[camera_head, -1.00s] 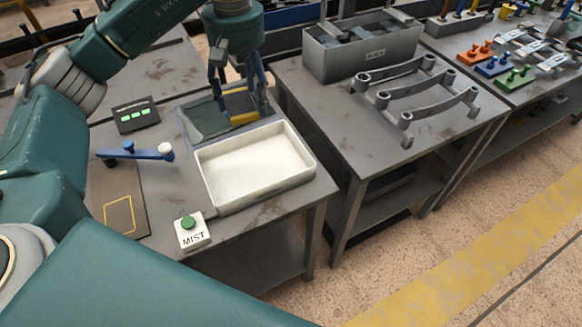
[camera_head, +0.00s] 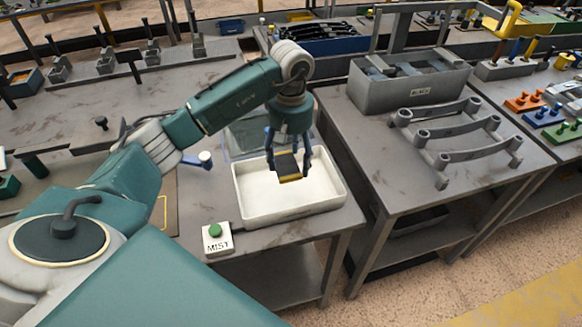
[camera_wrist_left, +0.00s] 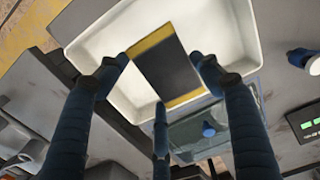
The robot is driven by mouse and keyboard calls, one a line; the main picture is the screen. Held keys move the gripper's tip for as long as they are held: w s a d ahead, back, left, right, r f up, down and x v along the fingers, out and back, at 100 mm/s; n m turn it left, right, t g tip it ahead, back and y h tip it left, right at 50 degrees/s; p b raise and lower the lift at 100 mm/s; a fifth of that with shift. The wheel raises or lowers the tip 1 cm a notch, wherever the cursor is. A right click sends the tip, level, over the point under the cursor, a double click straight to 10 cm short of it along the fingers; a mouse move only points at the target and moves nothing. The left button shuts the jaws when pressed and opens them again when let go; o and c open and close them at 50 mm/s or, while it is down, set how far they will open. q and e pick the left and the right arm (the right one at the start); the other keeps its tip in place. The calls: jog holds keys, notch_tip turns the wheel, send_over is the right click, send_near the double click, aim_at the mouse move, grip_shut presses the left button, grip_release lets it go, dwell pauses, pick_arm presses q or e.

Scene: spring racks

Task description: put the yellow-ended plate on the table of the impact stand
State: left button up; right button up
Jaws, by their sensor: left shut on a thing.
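The dark plate with yellow ends (camera_head: 288,166) is held by my left gripper (camera_head: 289,173) above the white tray. In the left wrist view the plate (camera_wrist_left: 168,70) shows a dark middle and a yellow band at each end, between the blue fingers of my left gripper (camera_wrist_left: 160,75). The white tray (camera_head: 242,205) lies below it, with a bare pale floor. I cannot tell for sure which item is the impact stand. A grey frame with a yellow handle (camera_head: 510,17) stands at the back right. My right gripper is not in view.
A MIST button box (camera_head: 217,240) stands at the tray's front left. A grey bin (camera_head: 410,93) and grey curved racks (camera_head: 450,135) are on the table to the right. A gap separates the two tables. Coloured blocks (camera_head: 543,117) stand farther right.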

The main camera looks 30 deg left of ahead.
aim_at(291, 163)
pick_arm(q)
jog(key=shift+f, duration=0.4)
notch_tip(291, 163, down, 3)
jog(key=shift+r+p, duration=0.1)
jog(key=shift+p, duration=0.45)
jog(key=shift+f, duration=0.35)
jog(key=shift+f+b, duration=0.65)
jog(key=shift+b, duration=0.05)
jog(key=o, duration=1.9)
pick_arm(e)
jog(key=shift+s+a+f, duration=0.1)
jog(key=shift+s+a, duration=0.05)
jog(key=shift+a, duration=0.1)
